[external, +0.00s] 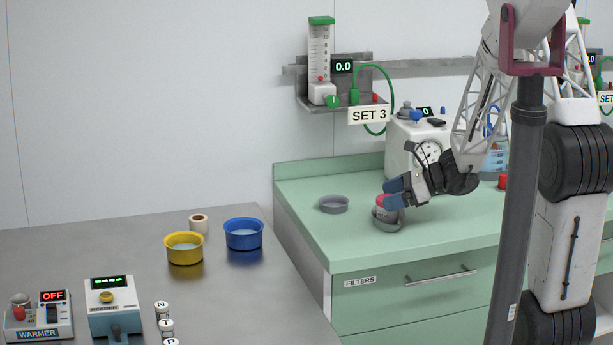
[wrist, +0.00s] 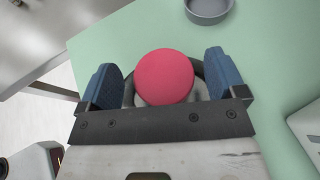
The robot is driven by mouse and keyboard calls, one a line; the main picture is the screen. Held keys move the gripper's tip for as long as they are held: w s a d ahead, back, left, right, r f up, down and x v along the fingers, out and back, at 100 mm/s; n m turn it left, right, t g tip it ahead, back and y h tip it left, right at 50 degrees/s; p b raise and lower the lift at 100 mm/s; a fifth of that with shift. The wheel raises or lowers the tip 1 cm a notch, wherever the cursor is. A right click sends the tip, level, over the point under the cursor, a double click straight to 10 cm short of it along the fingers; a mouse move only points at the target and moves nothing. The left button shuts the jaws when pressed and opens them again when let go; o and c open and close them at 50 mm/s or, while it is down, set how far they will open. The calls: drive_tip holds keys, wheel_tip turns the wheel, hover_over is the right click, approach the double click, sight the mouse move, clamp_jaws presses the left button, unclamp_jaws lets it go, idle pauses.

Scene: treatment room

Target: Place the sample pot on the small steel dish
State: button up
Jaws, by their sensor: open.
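The sample pot, with a round pink-red lid (wrist: 165,77), stands in or over a grey steel dish (external: 388,225); this dish's rim shows around the pot in the wrist view (wrist: 202,91). In the external view the lid (external: 382,200) is partly hidden by my fingers. My gripper (external: 393,194) is open, with one blue finger on each side of the pot and a visible gap at each side in the wrist view (wrist: 166,80). I cannot tell whether the pot's base touches the dish floor. A second grey dish (external: 334,204) is empty and also shows in the wrist view (wrist: 209,10).
The green counter (external: 290,190) is clear around the dishes. A white machine with a dial (external: 405,150) stands behind my gripper. On the lower steel table (external: 120,240) are a yellow bowl (external: 184,250), a blue bowl (external: 243,235) and a tape roll (external: 198,222).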

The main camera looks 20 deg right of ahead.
drive_tip(key=shift+r, duration=0.1)
drive_tip(key=shift+r, duration=0.55)
drive_tip(key=v, duration=1.2)
drive_tip(key=shift+s, duration=0.1)
drive_tip(key=s+r+n+h, duration=0.4)
drive_tip(key=s+n, duration=0.3)
drive_tip(key=s, duration=0.2)
drive_tip(key=s+r+n+g+h, duration=0.1)
drive_tip(key=s+r+n+h, duration=0.3)
drive_tip(key=s+n, duration=0.3)
drive_tip(key=s+r+n+g+h, duration=0.1)
drive_tip(key=s+r+n+h, duration=0.3)
drive_tip(key=s+n, duration=0.4)
drive_tip(key=s, duration=0.3)
drive_tip(key=shift+s+a+h, duration=0.2)
drive_tip(key=shift+s+h, duration=0.2)
